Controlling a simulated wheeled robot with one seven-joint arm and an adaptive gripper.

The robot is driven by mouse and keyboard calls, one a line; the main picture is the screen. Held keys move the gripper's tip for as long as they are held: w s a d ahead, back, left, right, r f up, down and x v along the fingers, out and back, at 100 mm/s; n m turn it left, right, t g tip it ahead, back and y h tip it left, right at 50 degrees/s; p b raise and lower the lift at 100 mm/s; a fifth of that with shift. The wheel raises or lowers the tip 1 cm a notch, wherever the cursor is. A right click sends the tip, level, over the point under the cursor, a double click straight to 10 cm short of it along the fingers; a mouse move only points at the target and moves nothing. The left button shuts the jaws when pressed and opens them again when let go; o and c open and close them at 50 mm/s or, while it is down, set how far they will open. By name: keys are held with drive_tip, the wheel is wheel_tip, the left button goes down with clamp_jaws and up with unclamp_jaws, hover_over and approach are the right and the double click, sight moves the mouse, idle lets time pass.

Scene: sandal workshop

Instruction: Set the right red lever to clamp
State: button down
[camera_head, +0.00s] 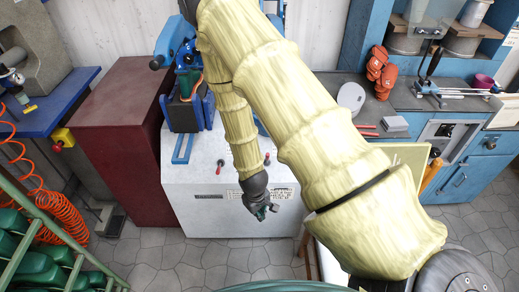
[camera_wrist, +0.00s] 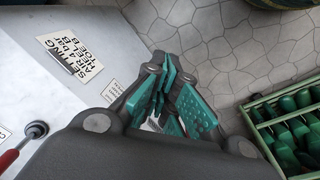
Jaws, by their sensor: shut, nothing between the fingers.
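My gripper (camera_head: 262,211) hangs in front of the white machine cabinet (camera_head: 226,222), below its top edge, pointing down. Its teal-padded fingers (camera_wrist: 168,92) are shut and empty in the wrist view. Two small red levers stand at the cabinet's upper front: the left red lever (camera_head: 219,167) is clear of my arm, and the right red lever (camera_head: 267,158) shows just right of my forearm, partly hidden. The gripper is below the right lever and apart from it. One red-handled lever (camera_wrist: 22,147) on a round metal base shows at the wrist view's left edge; I cannot tell which one.
A blue machine (camera_head: 185,95) stands on the cabinet, partly behind my arm. A dark red cabinet (camera_head: 118,130) is at left. A green rack of green shoe forms (camera_wrist: 290,125) stands on the tiled floor.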

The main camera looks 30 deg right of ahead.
drive_tip(key=w+d+r+b, duration=0.1)
drive_tip(key=w+d+r, duration=0.3)
drive_tip(key=w+r, duration=0.6)
drive_tip(key=w+d+r+n+h+b, duration=0.1)
drive_tip(key=w+d+r, duration=0.4)
drive_tip(key=w+r, duration=0.6)
drive_tip(key=shift+w+r+h, duration=0.15)
drive_tip(key=shift+w+h, duration=0.15)
drive_tip(key=shift+w, duration=0.15)
drive_tip(key=shift+d, duration=0.15)
drive_tip(key=p, duration=0.3)
hover_over(267, 159)
drive_tip(key=w+a, duration=0.2)
drive_tip(key=w, duration=0.3)
wheel_tip(267, 159, down, 10)
drive_tip(key=shift+s+d+f, duration=0.4)
drive_tip(key=shift+s, duration=0.3)
drive_tip(key=shift+s+t, duration=0.15)
drive_tip(key=shift+t, duration=0.15)
